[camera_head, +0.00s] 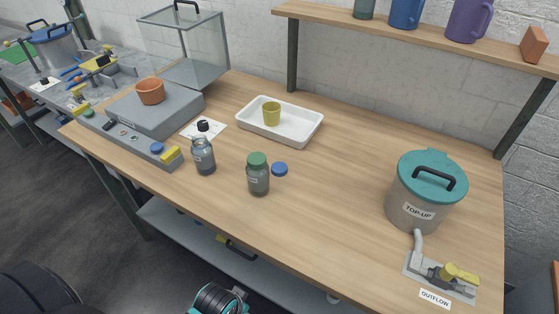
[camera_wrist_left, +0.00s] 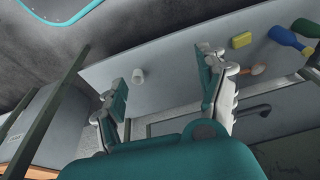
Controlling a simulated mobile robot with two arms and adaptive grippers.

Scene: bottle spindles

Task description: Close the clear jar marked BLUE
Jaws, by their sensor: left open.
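A clear jar (camera_head: 203,157) with a small label stands at the left front of the wooden table; its top looks bare. A second clear jar (camera_head: 258,178) with a green lid stands right of it. Both labels are too small to read. A blue lid (camera_head: 279,169) lies flat beside the green-lidded jar. A black lid (camera_head: 203,126) sits on a white sheet behind the first jar. My left gripper (camera_wrist_left: 165,82) is open and empty in the left wrist view, away from both jars.
A white tray (camera_head: 300,130) with a yellow-green cup (camera_head: 271,114) stands behind. A grey balance-like unit (camera_head: 155,115) with an orange bowl (camera_head: 150,91) is at left. The TOP-UP vessel (camera_head: 410,214) and its outflow valve (camera_head: 450,276) are at right.

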